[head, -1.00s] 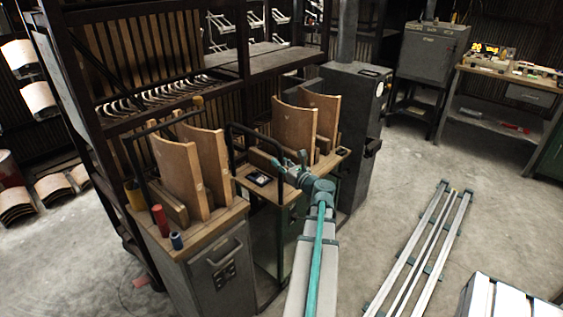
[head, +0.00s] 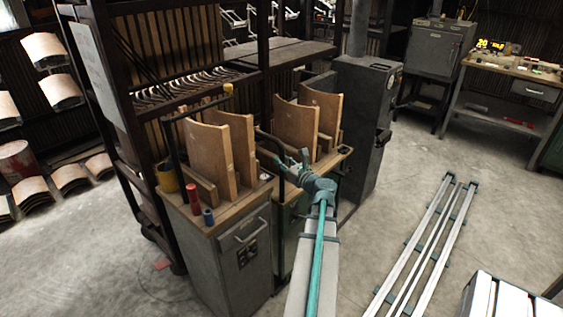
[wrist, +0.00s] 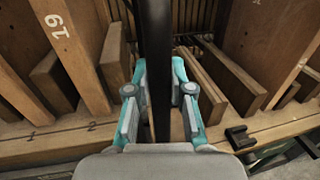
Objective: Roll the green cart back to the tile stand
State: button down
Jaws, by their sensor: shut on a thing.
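The green cart (head: 289,222) has a wooden top carrying upright curved boards (head: 297,122). Its left side is largely hidden behind a grey wood-topped cabinet (head: 218,262). My gripper (head: 289,164) is at the cart's near left end. In the wrist view my gripper (wrist: 158,98) is shut around the cart's upright black handle bar (wrist: 155,45), one teal finger on each side. The grey cabinet also carries curved boards (head: 208,152) and stands close beside the cart. I cannot tell for sure which thing is the tile stand.
A dark rack (head: 125,85) with slats stands behind the cart and cabinet. A tall grey locker (head: 365,120) stands right of the cart. Red and blue cylinders (head: 193,198) sit on the cabinet top. Metal rails (head: 430,235) lie on the floor at right, with bare concrete around them.

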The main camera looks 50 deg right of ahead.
jog(key=shift+a, duration=0.25)
jog(key=c, duration=1)
grip_release()
jog(key=shift+a, duration=0.1)
jog(key=v, duration=1.2)
jog(key=shift+n, duration=0.3)
